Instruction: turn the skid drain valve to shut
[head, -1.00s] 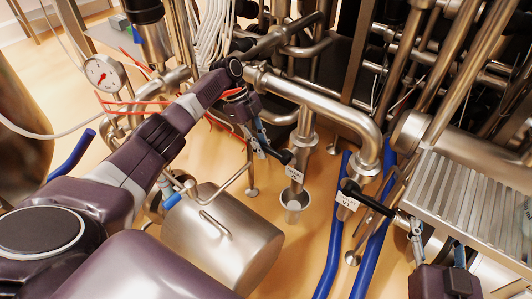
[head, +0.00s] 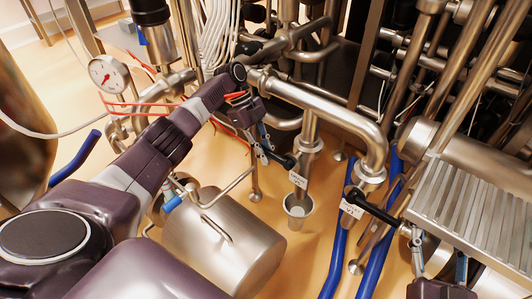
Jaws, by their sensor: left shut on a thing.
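A drain valve with a short black lever (head: 283,159) and a white tag (head: 298,180) sits on a vertical steel pipe, above a small metal cup (head: 298,204). The tag's print is too small to read surely. My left gripper (head: 265,152) reaches down from the upper left and is shut on the outer end of this lever, which points left from the pipe. A second black lever (head: 376,209) with a white tag (head: 351,210) is on the bent pipe to the right. My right gripper (head: 440,256) is at the lower right, fingers apart and empty, near that lever's end.
A steel cylinder (head: 225,245) lies below my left arm. Blue hoses (head: 338,255) run along the floor to the right of the cup. A ribbed metal step (head: 470,215) is at the right. A dial gauge (head: 105,71) and red cables are at the left.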

